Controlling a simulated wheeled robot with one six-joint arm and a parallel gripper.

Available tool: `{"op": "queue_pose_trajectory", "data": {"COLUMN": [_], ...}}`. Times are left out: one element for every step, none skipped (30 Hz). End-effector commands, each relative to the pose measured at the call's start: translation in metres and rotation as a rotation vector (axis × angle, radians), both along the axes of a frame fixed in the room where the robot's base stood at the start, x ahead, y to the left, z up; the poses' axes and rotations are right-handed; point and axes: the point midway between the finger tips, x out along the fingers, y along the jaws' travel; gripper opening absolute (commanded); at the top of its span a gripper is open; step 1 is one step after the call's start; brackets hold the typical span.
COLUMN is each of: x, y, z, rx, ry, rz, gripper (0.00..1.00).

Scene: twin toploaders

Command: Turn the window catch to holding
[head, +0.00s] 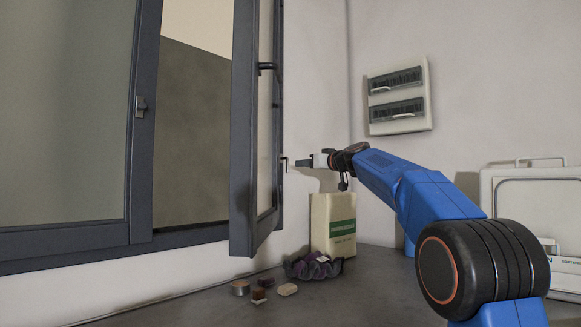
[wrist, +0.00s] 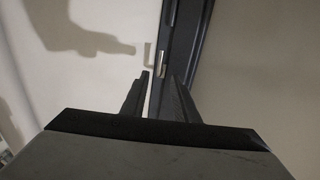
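A small pale metal catch (head: 284,161) shows at the outer edge of the open window sash (head: 242,130), against the wall. In the wrist view small metal pieces of the catch (wrist: 161,70) show beside the dark sash frame (wrist: 183,40), just beyond the fingertips. My gripper (head: 297,163) reaches in from the right at the height of the catch. In the wrist view my gripper (wrist: 160,82) has its two dark fingers apart with nothing held between them. The catch lies ahead of the gap; I cannot tell whether a finger touches it.
The sash has a dark handle (head: 267,67). A breaker panel (head: 399,96) hangs on the wall. White machines (head: 540,210) stand right.

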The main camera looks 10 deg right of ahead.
Motion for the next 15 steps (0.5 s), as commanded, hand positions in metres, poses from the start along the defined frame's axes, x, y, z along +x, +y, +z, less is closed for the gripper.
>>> {"op": "queue_pose_trajectory", "data": {"x": [0.008, 0.012, 0.018, 0.021, 0.025, 0.031, 0.035, 0.038, 0.044, 0.047, 0.05, 0.055, 0.059, 0.062, 0.066], "y": [0.004, 0.006, 0.008, 0.01, 0.012, 0.014, 0.016, 0.018, 0.021, 0.022, 0.024, 0.026, 0.027, 0.029, 0.031], "z": [0.0, -0.001, -0.001, -0.001, -0.001, -0.001, -0.001, 0.0, -0.001, -0.001, 0.0, -0.001, -0.001, -0.001, -0.001], "rx": [-0.001, -0.001, 0.0, -0.001, -0.002, -0.001, 0.0, -0.001, -0.001, 0.0, -0.001, -0.002, -0.001, 0.0, -0.002], "ry": [0.0, 0.0, -0.001, 0.0, -0.001, 0.0, 0.0, 0.0, 0.0, 0.0, 0.0, -0.001, 0.0, 0.0, -0.001], "rz": [0.001, 0.001, 0.001, 0.0, 0.0, 0.0, 0.0, 0.0, 0.001, 0.001, 0.001, 0.0, 0.0, 0.0, 0.0], "gripper": [0.28, 0.28, 0.28, 0.28, 0.28, 0.28, 0.28, 0.28, 0.28, 0.28, 0.28, 0.28, 0.28, 0.28, 0.28]}}
